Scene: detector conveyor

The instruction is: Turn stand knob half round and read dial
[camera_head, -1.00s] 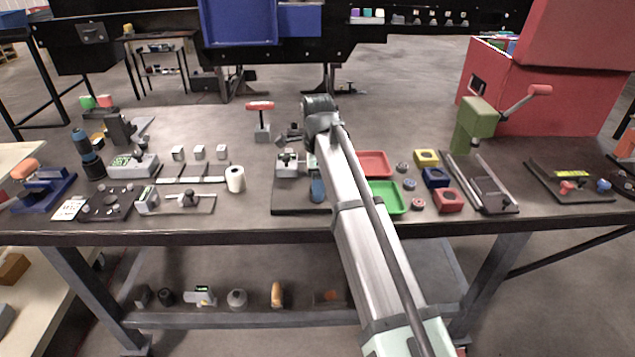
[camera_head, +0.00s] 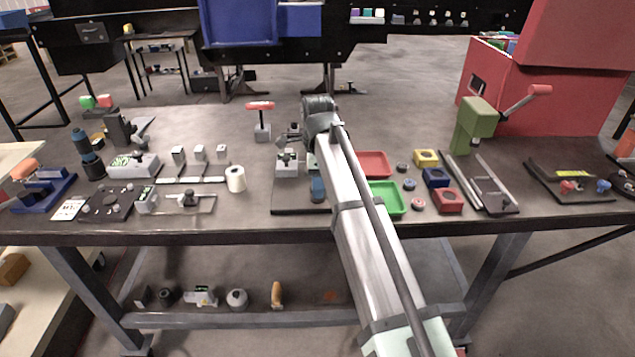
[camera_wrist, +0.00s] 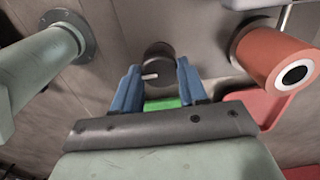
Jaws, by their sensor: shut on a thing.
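In the wrist view a dark round knob (camera_wrist: 160,62) with a short white pointer line sits between the two blue fingers of my gripper (camera_wrist: 158,74). The gripper is shut on this knob, and the pointer line slants toward the left finger. In the head view my arm hides the gripper tips and the knob. A dark base plate (camera_head: 290,202) with a small grey device (camera_head: 287,162) and a blue part (camera_head: 318,187) shows just left of my arm. I cannot make out a readable dial in either view.
In the wrist view an orange-red cylinder (camera_wrist: 268,52) stands close on the right and a grey-green cylinder (camera_wrist: 38,62) on the left. In the head view a red tray (camera_head: 376,163) and a green tray (camera_head: 388,193) lie right of my arm. A red T-handle (camera_head: 260,105) stands behind.

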